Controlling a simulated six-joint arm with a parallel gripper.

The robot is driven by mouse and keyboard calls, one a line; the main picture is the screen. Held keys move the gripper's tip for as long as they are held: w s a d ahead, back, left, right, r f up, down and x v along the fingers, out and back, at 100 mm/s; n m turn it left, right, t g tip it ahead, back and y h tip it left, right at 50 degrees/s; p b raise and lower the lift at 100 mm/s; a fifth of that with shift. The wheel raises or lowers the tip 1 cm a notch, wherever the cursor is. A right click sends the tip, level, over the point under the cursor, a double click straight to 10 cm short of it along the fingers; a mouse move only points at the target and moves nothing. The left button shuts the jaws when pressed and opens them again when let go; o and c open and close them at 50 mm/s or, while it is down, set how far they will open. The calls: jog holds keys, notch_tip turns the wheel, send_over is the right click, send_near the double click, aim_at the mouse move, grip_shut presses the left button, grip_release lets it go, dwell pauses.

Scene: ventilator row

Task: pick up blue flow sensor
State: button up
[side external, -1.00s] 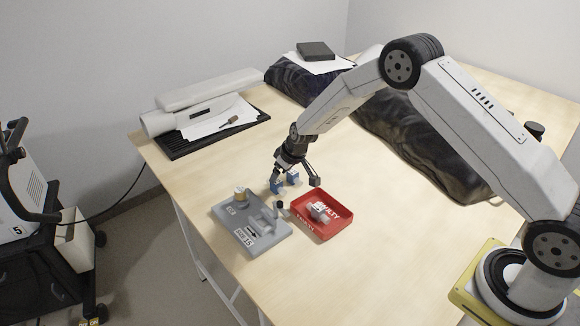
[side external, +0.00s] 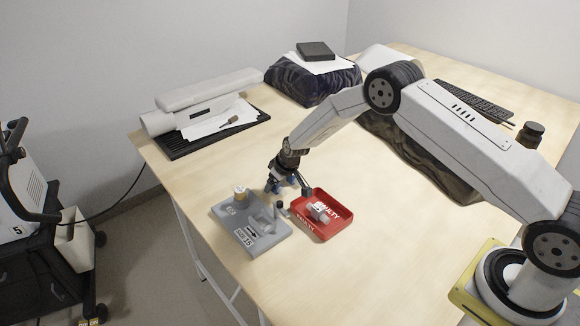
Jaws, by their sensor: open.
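The blue flow sensor (side external: 278,186) is a small blue piece on the wooden table, just behind the gap between the grey fixture and the red tray. My gripper (side external: 287,187) is open and low over it, with one dark finger to its left and the other to its right near the tray's corner. The fingers partly hide the sensor, and I cannot tell whether they touch it.
A red tray (side external: 341,228) marked "FAULTY" holds a grey part (side external: 318,211). A black keyboard (side external: 470,100) lies behind my arm.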

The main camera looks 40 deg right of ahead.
dwell(0.5)
grip_shut()
jog(key=shift+r, duration=0.75)
jog(key=s+r, duration=1.1)
jog(key=s, duration=0.3)
jog(key=shift+r, duration=0.25)
jog(key=shift+a, duration=0.1)
dwell(0.4)
